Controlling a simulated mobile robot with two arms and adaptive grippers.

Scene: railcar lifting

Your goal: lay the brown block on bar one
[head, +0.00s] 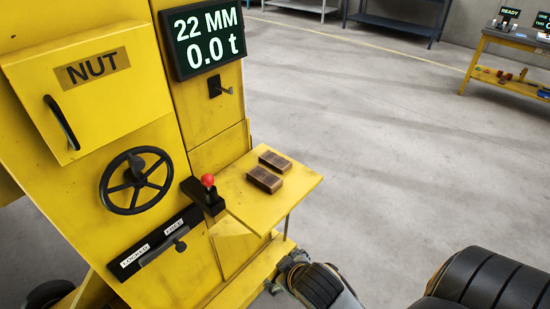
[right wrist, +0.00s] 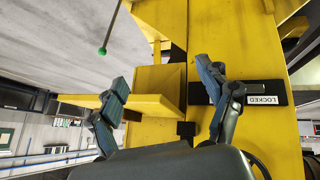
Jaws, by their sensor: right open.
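Two brown blocks (head: 264,180) (head: 275,161) lie side by side, apart, on a small yellow shelf (head: 292,197) on the machine in the head view. I cannot tell which part is bar one. My right gripper (head: 283,275) is low, below and beyond the shelf's near edge, partly hidden by its own wrist. In the right wrist view my right gripper (right wrist: 167,82) is open and empty, its fingers spread on either side of the yellow shelf (right wrist: 150,107) and panel. The blocks do not show there. My left gripper is not in view.
The yellow machine bears a NUT box (head: 95,85), a black handwheel (head: 136,181), a red-knobbed lever (head: 208,181) beside the shelf and a display (head: 208,38) reading 22 MM, 0.0 t. A LOCKED label (right wrist: 263,100) shows near the gripper.

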